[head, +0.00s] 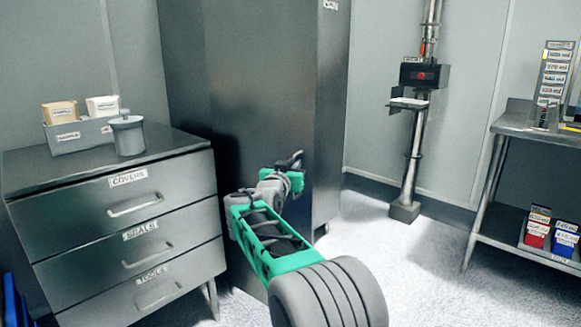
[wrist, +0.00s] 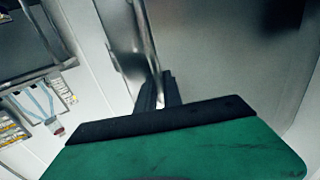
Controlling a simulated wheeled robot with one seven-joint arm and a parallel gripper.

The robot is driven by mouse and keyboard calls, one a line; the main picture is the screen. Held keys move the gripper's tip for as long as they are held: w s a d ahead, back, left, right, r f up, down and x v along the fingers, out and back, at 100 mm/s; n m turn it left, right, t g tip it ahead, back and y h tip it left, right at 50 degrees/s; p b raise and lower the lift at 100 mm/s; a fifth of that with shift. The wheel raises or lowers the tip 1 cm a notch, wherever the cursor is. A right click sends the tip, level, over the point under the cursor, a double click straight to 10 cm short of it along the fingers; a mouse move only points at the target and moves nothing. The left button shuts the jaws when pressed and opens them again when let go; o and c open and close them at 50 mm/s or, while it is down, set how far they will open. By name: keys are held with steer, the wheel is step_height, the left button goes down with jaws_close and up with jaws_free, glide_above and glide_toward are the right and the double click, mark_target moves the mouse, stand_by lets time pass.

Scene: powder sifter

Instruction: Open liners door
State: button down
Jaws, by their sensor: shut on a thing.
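The tall dark grey metal cabinet door (head: 240,90) stands behind the drawer unit. A small white label (head: 330,5), cut by the top edge, is too small to read surely. The door looks closed in the head view. My gripper (head: 292,160) is at the door's right edge, and the arm hides the door's lower part there. In the wrist view, my gripper's dark fingers (wrist: 160,90) are shut on a slim metal door handle (wrist: 149,45) that runs up from between them. The green gripper body hides the lower part of that view.
A grey drawer unit (head: 120,235) stands close on the left, with a grey canister (head: 127,137) and a box of cartons on top. A post with a red-button box (head: 424,75) and a metal table (head: 535,125) stand right. The floor (head: 400,260) between is clear.

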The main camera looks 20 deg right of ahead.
stand_by(0.3)
steer(key=c, duration=1.5)
jaws_free()
steer(key=p+v, duration=0.1)
steer(key=v, duration=0.6)
steer(key=shift+s+a, duration=0.2)
steer(key=shift+s, duration=0.05)
